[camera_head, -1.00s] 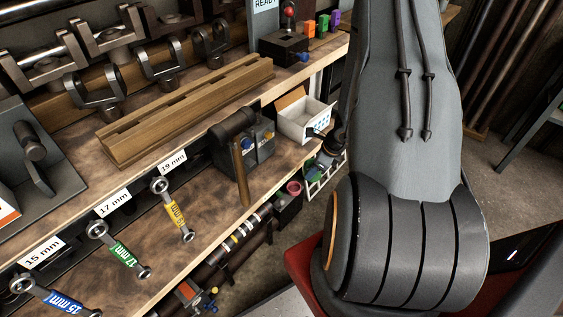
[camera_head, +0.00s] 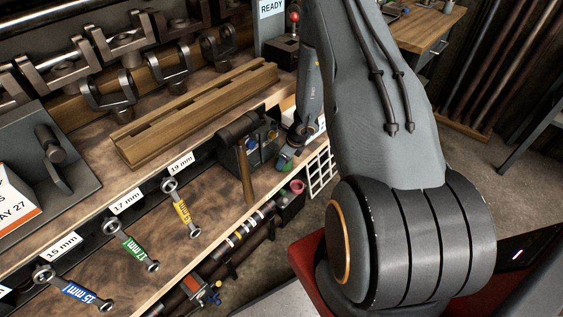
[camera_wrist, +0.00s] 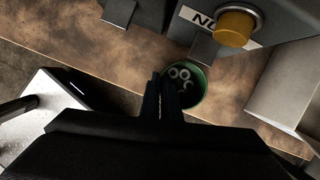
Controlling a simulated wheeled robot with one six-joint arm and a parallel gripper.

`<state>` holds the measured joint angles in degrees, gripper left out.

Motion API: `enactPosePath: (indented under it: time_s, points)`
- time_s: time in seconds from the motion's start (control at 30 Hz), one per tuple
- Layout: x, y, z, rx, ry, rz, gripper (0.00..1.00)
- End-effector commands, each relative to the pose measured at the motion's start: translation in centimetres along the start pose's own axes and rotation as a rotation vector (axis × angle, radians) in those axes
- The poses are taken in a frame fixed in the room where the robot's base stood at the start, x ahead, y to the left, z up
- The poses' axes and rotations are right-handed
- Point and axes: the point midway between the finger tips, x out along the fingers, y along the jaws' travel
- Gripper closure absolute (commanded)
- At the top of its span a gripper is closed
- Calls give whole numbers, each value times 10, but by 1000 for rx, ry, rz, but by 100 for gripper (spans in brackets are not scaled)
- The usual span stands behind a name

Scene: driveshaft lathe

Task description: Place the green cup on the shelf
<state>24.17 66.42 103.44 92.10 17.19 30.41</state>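The green cup (camera_wrist: 201,92) shows in the wrist view, with several ring-shaped parts inside it. My gripper (camera_wrist: 167,92) has its two dark fingers close together at the cup's left rim, shut on its wall. In the head view the green cup (camera_head: 285,161) is small, below my gripper (camera_head: 296,143), at the right end of the workbench. The wooden lower shelf (camera_head: 140,205) lies left of it. In the wrist view a wooden surface (camera_wrist: 115,45) lies behind the cup; I cannot tell whether the cup touches it.
A dark grey device (camera_head: 240,150) with a wooden handle stands on the shelf beside the cup. A yellow button (camera_wrist: 235,27) is close above the cup in the wrist view. A pink cup (camera_head: 297,186) sits lower down.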

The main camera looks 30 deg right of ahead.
Motion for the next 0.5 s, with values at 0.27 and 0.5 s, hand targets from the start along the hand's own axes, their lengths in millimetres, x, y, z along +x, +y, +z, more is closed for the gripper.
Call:
enactPosePath:
  time_s: [0.27,0.5]
  points:
    - [1,0,0,-2,-1,-1,100]
    - [4,0,-1,-1,-1,-1,80]
